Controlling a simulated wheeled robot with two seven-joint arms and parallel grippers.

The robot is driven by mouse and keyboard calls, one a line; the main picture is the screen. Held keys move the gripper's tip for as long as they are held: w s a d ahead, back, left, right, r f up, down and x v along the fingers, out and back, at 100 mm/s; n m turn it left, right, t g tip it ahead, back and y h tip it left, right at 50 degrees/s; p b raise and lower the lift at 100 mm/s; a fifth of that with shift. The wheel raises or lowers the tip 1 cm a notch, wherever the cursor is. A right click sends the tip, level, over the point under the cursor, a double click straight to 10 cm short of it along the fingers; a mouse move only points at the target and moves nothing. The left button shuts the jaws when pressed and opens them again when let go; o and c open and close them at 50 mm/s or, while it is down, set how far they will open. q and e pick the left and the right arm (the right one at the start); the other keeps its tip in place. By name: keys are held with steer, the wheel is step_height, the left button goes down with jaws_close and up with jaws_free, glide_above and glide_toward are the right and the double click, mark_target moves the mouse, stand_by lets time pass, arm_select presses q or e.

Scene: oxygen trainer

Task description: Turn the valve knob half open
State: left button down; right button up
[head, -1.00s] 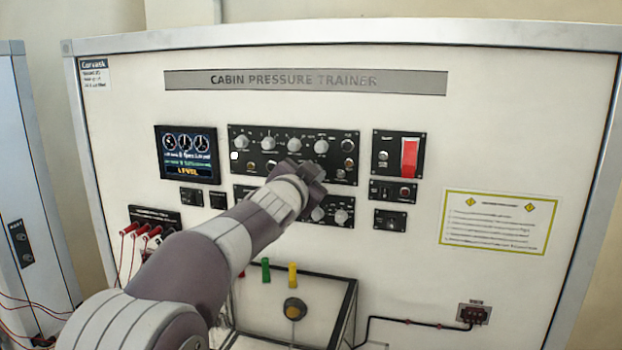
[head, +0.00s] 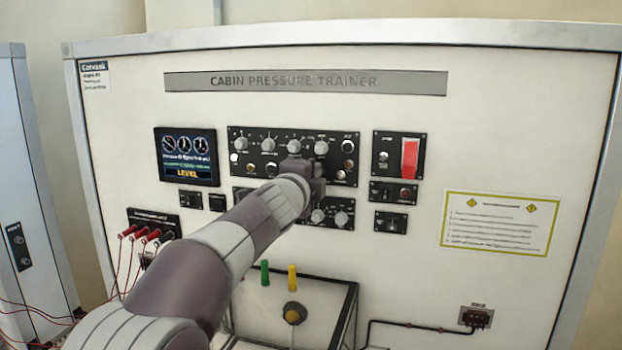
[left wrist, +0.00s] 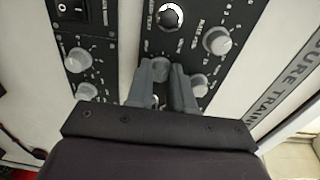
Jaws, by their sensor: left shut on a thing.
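My left gripper (head: 298,172) is at the upper black control panel (head: 345,135), at its lower row, below the third knob of the top row. In the left wrist view the two grey fingers of my left gripper (left wrist: 162,90) are shut around a grey round knob (left wrist: 160,68), taken here as the valve knob. Its label and pointer cannot be made out, and in the head view my gripper hides it. My right gripper is not in view.
Other knobs sit close by, such as one top-row knob (head: 321,147) and its neighbour (left wrist: 217,40). A lower knob panel (head: 340,218) lies just below. A red switch cover (head: 410,158) and a lit screen (head: 187,155) flank the panel. A clear-sided box (head: 350,310) juts out below.

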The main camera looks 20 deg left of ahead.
arm_select(q)
steer(key=m, duration=0.7)
steer(key=f+m+b, duration=0.1)
steer(key=m, duration=0.3)
steer(key=shift+d, duration=0.1)
steer(key=shift+m, duration=0.3)
stand_by(0.3)
steer(key=c, duration=1)
jaws_free()
steer(key=shift+r+y, duration=0.15)
steer(key=shift+y, duration=0.15)
steer(key=shift+s+r, duration=0.15)
steer(key=s+b, duration=0.2)
steer(key=s, duration=1)
steer(key=shift+s, duration=0.35)
